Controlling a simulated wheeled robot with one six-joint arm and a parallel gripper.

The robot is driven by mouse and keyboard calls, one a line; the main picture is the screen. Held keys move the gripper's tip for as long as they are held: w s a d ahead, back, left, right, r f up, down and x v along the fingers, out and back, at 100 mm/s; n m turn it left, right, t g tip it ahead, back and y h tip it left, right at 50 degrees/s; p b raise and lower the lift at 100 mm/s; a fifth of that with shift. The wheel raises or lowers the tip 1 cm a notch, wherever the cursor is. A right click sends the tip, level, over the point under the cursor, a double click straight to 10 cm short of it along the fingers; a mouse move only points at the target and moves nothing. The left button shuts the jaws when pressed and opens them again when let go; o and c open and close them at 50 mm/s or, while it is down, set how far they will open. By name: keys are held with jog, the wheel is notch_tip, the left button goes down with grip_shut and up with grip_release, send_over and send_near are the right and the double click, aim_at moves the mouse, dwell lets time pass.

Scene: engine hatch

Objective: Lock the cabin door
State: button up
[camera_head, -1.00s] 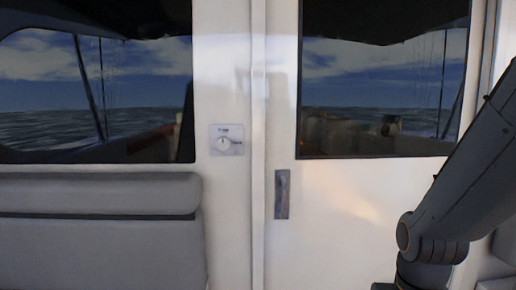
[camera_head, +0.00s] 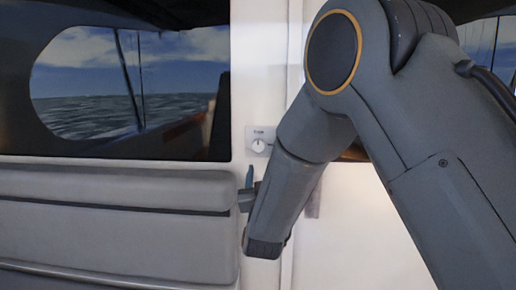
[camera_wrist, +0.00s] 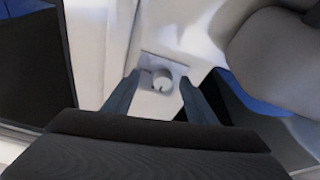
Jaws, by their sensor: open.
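The white cabin door (camera_head: 340,230) is on the right in the head view, mostly hidden behind my arm. A small plate with a round white knob (camera_head: 259,146) is on the white wall panel left of the door. The knob (camera_wrist: 162,81) also shows in the wrist view, ahead and between the two fingers. My gripper (camera_head: 248,180) is below and slightly left of the knob in the head view. In the wrist view my gripper (camera_wrist: 158,95) is open, with nothing held. Whether the fingers touch the plate cannot be told. The door handle is mostly hidden by my arm.
A grey padded seat back (camera_head: 110,225) stands at the left, close to my gripper. A dark-framed window (camera_head: 120,85) with sea outside is above it. My arm fills the right side of the head view.

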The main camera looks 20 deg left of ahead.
aim_at(258, 148)
jog(key=shift+t, duration=0.6)
jog(key=w+a+r, duration=0.1)
jog(key=w, duration=0.1)
jog(key=w+a+r+p, duration=0.1)
jog(key=r, duration=0.1)
jog(key=w+a+r+p, duration=0.1)
jog(key=w, duration=0.1)
jog(key=shift+w+a+r, duration=0.25)
jog(key=shift+w, duration=0.05)
jog(key=c, duration=1.1)
jog(key=shift+o, duration=0.2)
